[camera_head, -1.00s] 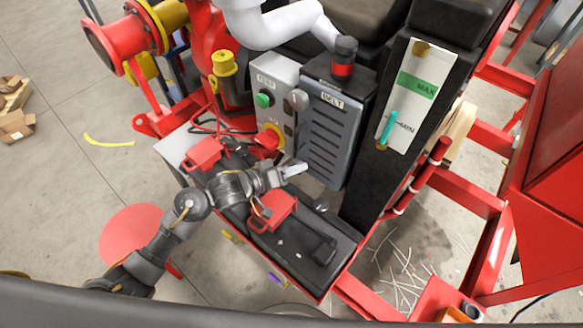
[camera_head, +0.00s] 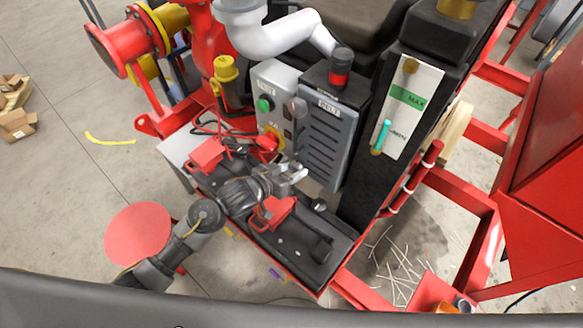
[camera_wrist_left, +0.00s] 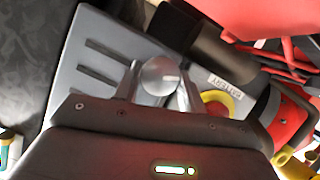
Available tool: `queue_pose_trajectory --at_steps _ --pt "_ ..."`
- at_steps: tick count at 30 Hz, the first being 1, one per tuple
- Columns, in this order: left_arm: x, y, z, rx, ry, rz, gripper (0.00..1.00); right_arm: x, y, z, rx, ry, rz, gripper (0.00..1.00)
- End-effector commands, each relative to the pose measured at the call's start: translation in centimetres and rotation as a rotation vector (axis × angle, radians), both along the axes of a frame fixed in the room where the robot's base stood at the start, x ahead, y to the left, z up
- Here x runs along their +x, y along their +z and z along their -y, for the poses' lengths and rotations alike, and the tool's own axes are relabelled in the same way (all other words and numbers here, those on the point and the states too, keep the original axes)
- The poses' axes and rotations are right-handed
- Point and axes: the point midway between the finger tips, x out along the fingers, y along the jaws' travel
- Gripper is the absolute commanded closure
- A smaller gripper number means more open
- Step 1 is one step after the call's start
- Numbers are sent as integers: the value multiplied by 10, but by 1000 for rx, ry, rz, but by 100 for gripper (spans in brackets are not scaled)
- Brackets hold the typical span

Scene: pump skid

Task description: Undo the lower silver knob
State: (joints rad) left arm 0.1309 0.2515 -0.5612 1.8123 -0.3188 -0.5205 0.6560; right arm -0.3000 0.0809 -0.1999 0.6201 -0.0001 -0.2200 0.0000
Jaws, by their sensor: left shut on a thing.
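My left gripper (camera_head: 297,172) reaches in from the left to the lower left edge of the grey slotted belt cover (camera_head: 328,135). In the left wrist view its fingers (camera_wrist_left: 158,88) are shut on the lower silver knob (camera_wrist_left: 160,75), one finger on each side of its round head. In the head view the gripper hides this knob. The upper silver knob (camera_head: 297,108) shows higher on the cover's left edge. My right gripper is not in view.
A control box with a green button (camera_head: 264,105) and a yellow-ringed switch (camera_head: 274,138) stands just left of the cover. Red clamps (camera_head: 270,213) and cables lie on the dark battery tray below. A black post (camera_head: 377,165) stands to the right.

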Motion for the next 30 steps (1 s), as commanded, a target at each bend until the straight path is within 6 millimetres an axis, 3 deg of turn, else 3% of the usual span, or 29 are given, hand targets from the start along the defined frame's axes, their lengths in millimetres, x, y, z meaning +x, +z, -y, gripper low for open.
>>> queue_pose_trajectory --at_steps 22,23,27,30 --pt "0 0 1 81 0 58 82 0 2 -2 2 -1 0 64" --pt "0 0 1 81 0 58 57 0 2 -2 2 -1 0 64" --pt "0 0 1 81 0 58 39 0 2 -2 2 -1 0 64" --pt "0 0 1 81 0 58 38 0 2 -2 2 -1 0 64"
